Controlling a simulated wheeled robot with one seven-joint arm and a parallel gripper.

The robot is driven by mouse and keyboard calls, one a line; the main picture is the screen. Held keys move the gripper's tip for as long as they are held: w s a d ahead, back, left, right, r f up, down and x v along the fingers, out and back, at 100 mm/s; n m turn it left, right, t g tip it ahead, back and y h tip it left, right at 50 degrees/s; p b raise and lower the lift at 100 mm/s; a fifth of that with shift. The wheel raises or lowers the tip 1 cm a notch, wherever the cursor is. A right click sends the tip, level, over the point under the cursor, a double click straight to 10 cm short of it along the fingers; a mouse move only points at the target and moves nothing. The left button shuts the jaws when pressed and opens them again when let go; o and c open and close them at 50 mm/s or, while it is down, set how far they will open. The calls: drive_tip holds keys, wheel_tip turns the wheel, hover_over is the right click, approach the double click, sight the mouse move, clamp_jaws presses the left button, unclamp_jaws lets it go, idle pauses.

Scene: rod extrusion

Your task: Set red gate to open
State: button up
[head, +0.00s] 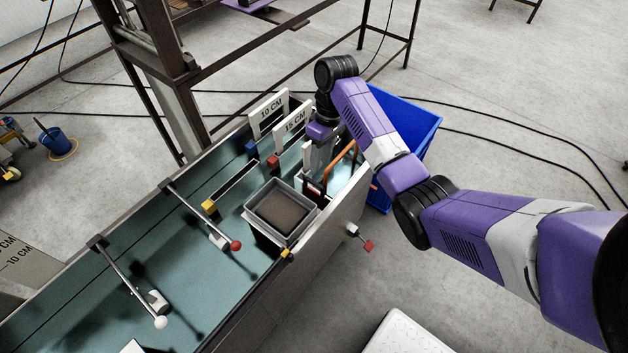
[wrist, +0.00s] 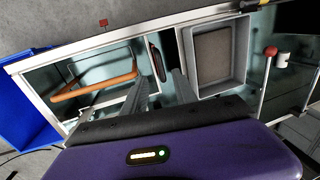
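Several red-marked parts show, and I cannot tell for sure which one is the red gate. A rod with a red ball end (head: 236,245) spans the teal trough; its ball also shows in the wrist view (wrist: 270,52). A red block (head: 273,161) sits by the 15 CM sign, and a red knob (head: 368,246) sticks out of the near wall. My gripper (wrist: 160,82) points down into the trough's right end, between an orange bar (wrist: 95,85) and a grey tray. Its fingers are apart, with a dark upright piece (wrist: 157,60) just beyond them. I see nothing held.
The grey square tray (head: 252,216) sits across the trough. A white-ball rod (head: 160,322), a yellow block (head: 209,207) and a blue block (head: 251,146) are nearby. A blue bin (head: 415,130) stands beyond the right end, behind my arm.

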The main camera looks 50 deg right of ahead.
sight(316, 183)
drive_tip(key=f, duration=0.2)
drive_tip(key=a+f, duration=0.1)
drive_tip(key=f, duration=0.4)
drive_tip(key=shift+s+a+f, duration=0.1)
drive_tip(key=shift+a+f, duration=0.15)
clamp_jaws()
drive_tip(key=shift+r, duration=0.1)
idle(1.1)
